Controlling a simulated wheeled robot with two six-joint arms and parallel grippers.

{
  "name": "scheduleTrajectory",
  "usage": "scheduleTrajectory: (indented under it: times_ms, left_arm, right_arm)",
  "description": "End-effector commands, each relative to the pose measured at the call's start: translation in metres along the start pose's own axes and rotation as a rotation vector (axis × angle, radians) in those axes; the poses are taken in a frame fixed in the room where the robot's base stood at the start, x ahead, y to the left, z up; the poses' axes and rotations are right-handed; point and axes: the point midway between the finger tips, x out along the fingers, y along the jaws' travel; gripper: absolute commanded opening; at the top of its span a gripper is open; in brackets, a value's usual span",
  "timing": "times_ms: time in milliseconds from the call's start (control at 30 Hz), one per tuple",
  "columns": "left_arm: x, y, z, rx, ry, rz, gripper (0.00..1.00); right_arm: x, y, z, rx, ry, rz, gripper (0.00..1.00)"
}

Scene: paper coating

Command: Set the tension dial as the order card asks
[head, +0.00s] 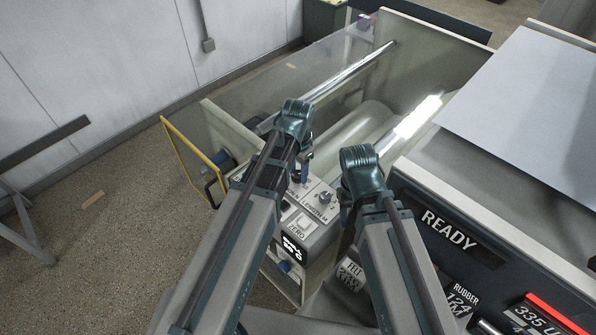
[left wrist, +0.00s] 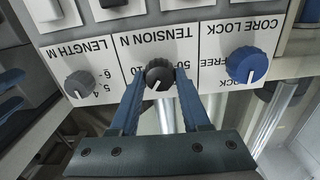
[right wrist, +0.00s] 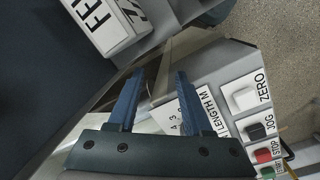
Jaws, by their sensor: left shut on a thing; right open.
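The tension dial (left wrist: 159,75) is a small black knob with a white pointer line, under the upside-down label TENSION N in the left wrist view. My left gripper (left wrist: 160,85) is shut on it, one blue finger on each side. In the head view my left gripper (head: 301,170) is over the control panel (head: 320,211), and my arm hides the dial. My right gripper (head: 348,212) is open and empty; in the right wrist view its fingers (right wrist: 155,90) are spread near the panel's LENGTH M end. I cannot make out an order card.
A grey LENGTH M knob (left wrist: 79,85) and a blue CORE LOCK knob (left wrist: 246,66) flank the dial. The ZERO button (right wrist: 240,98) and other buttons share the panel. A READY display (head: 448,228) and FELT label (head: 351,275) are close to my right arm.

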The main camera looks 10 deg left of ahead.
Motion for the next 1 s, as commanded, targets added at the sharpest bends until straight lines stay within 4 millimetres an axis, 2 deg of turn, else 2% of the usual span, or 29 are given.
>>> scheduleTrajectory:
  times_ms: [333, 900, 933, 1000]
  left_arm:
    - [0.0002, 0.0007, 0.0004, 0.136, -0.001, 0.001, 0.00]
    - [0.0002, 0.0007, 0.0006, 0.162, -0.001, 0.001, 0.00]
    - [0.0002, 0.0007, 0.0006, 0.162, -0.001, 0.001, 0.48]
    - [0.0002, 0.0007, 0.0006, 0.162, -0.001, 0.001, 0.61]
  right_arm:
    - [0.0002, 0.0000, 0.0000, 0.000, 0.000, 0.000, 0.50]
    - [0.0002, 0.0000, 0.0000, 0.000, 0.000, 0.000, 0.50]
    - [0.0002, 0.0000, 0.0000, 0.000, 0.000, 0.000, 0.50]
    - [0.0002, 0.0000, 0.0000, 0.000, 0.000, 0.000, 0.50]
